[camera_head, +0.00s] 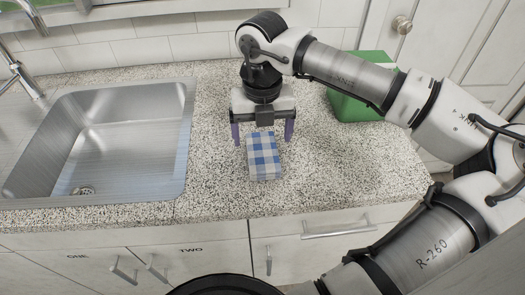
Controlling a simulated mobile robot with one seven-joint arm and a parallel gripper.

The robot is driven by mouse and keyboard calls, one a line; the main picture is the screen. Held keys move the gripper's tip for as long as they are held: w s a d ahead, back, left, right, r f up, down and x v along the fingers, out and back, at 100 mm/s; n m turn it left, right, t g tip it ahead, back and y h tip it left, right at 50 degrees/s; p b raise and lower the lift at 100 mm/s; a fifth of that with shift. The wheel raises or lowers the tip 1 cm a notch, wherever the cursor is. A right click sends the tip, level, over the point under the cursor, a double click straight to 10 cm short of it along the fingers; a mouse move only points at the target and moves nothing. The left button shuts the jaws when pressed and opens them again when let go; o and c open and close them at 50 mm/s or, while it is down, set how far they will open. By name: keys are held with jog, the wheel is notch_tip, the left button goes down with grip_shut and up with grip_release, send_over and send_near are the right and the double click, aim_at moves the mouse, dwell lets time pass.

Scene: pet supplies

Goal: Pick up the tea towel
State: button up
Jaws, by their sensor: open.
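The tea towel (264,160), blue and white checked and folded into a small block, lies on the speckled countertop (215,185) to the right of the sink. My gripper (262,138) is open above the far part of the towel, pointing down. One finger shows to the left of the towel and the other to its right. The gripper's body hides the towel's far end. I cannot tell whether the fingers touch the towel or the counter.
A metal sink (120,140) with a faucet (22,75) is on the left. A green box (362,100) stands on the counter at the back right, partly behind my arm. Drawers and doors lie below the counter's front edge. Counter in front of the towel is clear.

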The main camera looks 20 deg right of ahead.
aim_at(263, 150)
jog(key=shift+f+p, duration=1.05)
jog(key=shift+f, duration=1.7)
jog(key=c, duration=1.1)
